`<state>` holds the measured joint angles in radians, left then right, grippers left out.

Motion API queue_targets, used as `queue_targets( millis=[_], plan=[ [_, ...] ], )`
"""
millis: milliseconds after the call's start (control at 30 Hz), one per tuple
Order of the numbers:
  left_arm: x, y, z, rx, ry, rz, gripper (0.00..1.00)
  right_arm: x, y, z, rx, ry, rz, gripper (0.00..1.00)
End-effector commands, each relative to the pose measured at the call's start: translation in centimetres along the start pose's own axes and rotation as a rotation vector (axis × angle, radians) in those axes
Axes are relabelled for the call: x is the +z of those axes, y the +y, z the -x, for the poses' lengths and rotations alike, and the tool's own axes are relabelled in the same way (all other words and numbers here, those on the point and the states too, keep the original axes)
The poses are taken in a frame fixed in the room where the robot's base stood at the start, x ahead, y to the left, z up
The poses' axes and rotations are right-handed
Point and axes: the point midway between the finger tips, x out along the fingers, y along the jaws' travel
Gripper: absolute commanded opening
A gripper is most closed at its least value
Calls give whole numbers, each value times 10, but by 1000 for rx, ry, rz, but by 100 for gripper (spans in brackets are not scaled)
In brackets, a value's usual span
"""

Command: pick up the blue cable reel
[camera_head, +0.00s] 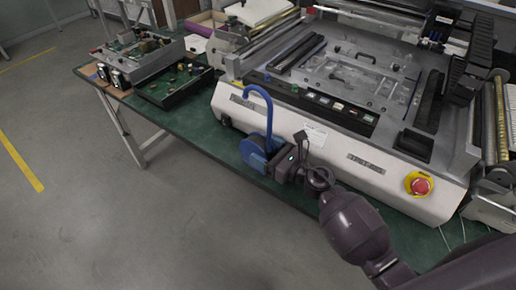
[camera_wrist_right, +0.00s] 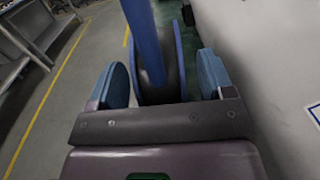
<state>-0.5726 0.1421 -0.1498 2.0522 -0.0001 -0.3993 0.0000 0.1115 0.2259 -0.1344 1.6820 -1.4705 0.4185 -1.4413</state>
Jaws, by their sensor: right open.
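The blue cable reel (camera_head: 250,148) stands at the front edge of the green table, with a tall blue hooked bar rising from it. In the right wrist view the reel (camera_wrist_right: 148,42) shows its blue bar and blue flange around a dark core. My right gripper (camera_head: 276,158) reaches it from the right in the head view. Its blue-padded fingers are open, one on each side of the reel in the wrist view, with visible gaps. The lower part of the reel is partly hidden by the gripper. My left gripper is out of view.
A large white machine (camera_head: 330,148) with a red stop button (camera_head: 420,186) stands right behind the reel. Electronics trays (camera_head: 172,86) lie at the table's left end. The grey floor (camera_head: 130,230) in front is clear.

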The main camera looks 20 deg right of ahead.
Motion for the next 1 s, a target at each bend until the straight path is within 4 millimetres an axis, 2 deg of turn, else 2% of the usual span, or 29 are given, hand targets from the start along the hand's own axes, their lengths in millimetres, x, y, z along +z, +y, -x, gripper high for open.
queue_targets(
  millis=[133, 400, 867, 1000],
  plan=[
    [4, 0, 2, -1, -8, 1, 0, 0, 0, -12, 0, 0, 0, 74],
    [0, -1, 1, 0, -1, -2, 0, -1, 0, -13, 0, 1, -1, 73],
    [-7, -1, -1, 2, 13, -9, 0, -1, 0, -13, 0, 1, 0, 2],
    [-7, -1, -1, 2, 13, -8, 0, 0, 0, -14, 0, -1, 0, 2]
  ],
)
